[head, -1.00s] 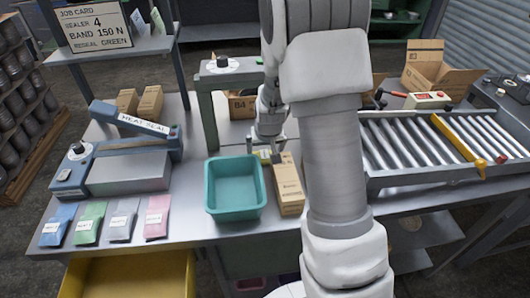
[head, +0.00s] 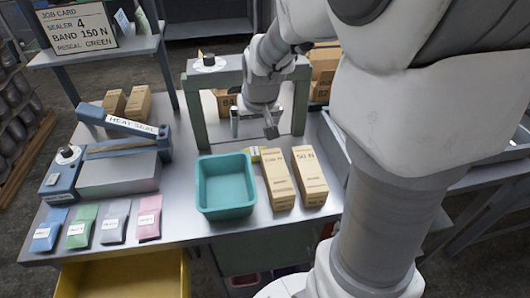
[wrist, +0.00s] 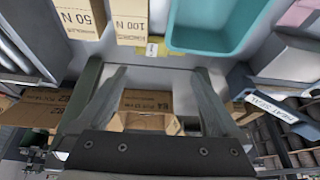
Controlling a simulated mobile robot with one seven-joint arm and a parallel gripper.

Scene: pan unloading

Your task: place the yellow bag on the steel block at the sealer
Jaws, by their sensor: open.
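The yellow bag (head: 253,154) is a small yellow patch on the table between the teal bin and a carton, mostly hidden in the head view. In the wrist view the yellow bag (wrist: 151,49) shows beside the 100 N carton and the bin. The steel block (head: 118,173) is a bare grey slab in front of the blue heat sealer (head: 128,124), at the left of the table. My gripper (head: 254,124) is open and empty, above the table behind the bag, near the green frame. Its spread fingers also show in the wrist view (wrist: 160,72).
The teal bin (head: 225,207) stands between the bag and the block. Cartons, one 100 N (head: 277,183) and one 50 N (head: 309,180), stand right of it. A green frame (head: 196,110) rises behind. Several coloured packets (head: 113,221) lie along the front edge.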

